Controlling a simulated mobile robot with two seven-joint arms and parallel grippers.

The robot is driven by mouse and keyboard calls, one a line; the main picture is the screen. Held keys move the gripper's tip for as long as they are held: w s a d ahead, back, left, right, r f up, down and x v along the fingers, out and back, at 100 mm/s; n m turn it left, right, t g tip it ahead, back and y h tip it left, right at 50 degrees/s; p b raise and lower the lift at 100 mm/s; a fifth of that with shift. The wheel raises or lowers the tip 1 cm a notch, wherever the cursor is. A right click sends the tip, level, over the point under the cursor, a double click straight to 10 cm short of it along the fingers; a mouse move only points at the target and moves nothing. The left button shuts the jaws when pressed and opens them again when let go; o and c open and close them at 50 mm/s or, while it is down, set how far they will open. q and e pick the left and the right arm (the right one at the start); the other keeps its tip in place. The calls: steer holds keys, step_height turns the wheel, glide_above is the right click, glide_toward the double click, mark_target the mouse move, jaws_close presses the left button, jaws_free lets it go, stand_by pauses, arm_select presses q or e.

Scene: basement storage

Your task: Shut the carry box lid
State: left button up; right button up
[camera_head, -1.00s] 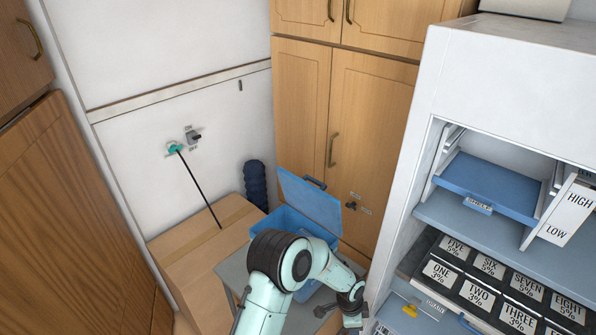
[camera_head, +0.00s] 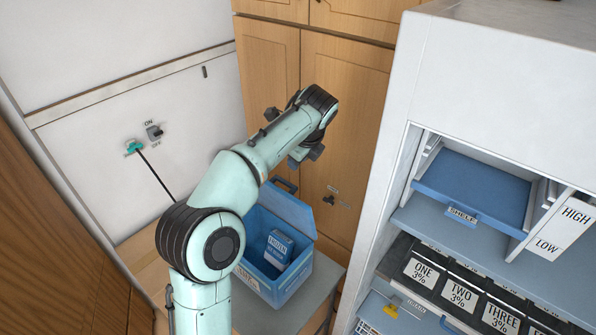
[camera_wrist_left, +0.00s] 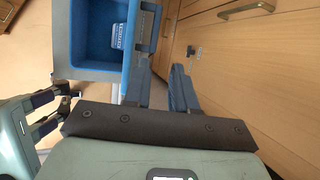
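The blue carry box (camera_head: 290,284) stands open on a grey surface. Its lid (camera_head: 287,210) is raised at the rear, with a dark handle (camera_head: 284,185) on its edge. A blue labelled carton (camera_head: 279,249) is inside; its lower part is hidden. My left gripper (camera_head: 306,156) is above and behind the lid, in front of the wooden cabinet. In the left wrist view, its two fingers (camera_wrist_left: 162,64) have a narrow gap with nothing seen between them. The box interior (camera_wrist_left: 98,33) shows ahead and left there, with the lid handle close beyond the fingers.
The wooden cabinet doors (camera_head: 345,120) stand close behind the lid. A cardboard box (camera_head: 141,245) is at left. The white shelf unit (camera_head: 445,75) with a blue shelf (camera_head: 475,188) borders the right side. My left arm hides part of the carry box's left side.

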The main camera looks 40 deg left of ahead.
mark_target(287, 183)
arm_select(q)
steer(key=x, duration=0.8)
steer(key=s+b+x, duration=0.1)
steer(key=x, duration=0.3)
steer(key=shift+f, duration=0.25)
steer(key=shift+w+a+f, duration=0.2)
steer(key=shift+f, duration=0.15)
arm_select(e)
steer(key=shift+s+f, duration=0.35)
steer(key=shift+s, duration=0.25)
steer(key=shift+s+f, duration=0.3)
steer(key=shift+s, duration=0.3)
arm_select(q)
jaws_close()
